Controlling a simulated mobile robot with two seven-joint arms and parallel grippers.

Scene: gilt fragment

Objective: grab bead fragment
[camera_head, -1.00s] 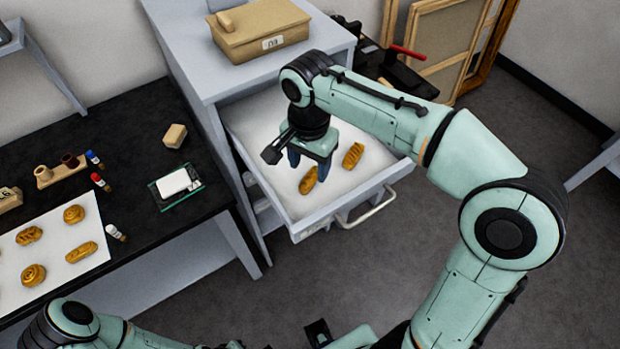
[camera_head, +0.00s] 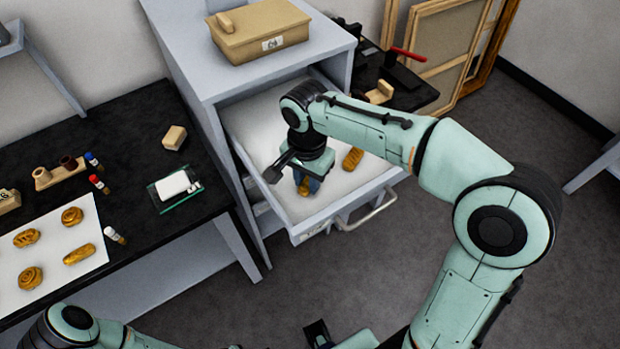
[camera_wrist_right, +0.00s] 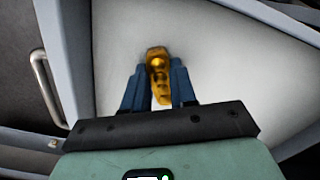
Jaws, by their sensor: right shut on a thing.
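A gold bead fragment (camera_head: 302,188), long and lumpy, is in the open drawer. In the right wrist view the fragment (camera_wrist_right: 158,66) stands out between two blue fingertips. My right gripper (camera_head: 308,184) points down into the drawer and is shut on it; in the wrist view the gripper (camera_wrist_right: 158,88) has a finger on each side. The fragment's lower part is partly hidden by the fingers. A second gold fragment (camera_head: 353,159) lies just to the right in the drawer. My left arm shows at the bottom edge; its fingertips are not clearly visible.
The grey drawer (camera_head: 352,198) has raised walls and a front handle (camera_head: 368,212). A tan box (camera_head: 262,30) sits on the cabinet. The black table holds a white sheet (camera_head: 52,250) with several gold fragments, a scale (camera_head: 174,186), small bottles and a tan block (camera_head: 174,138).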

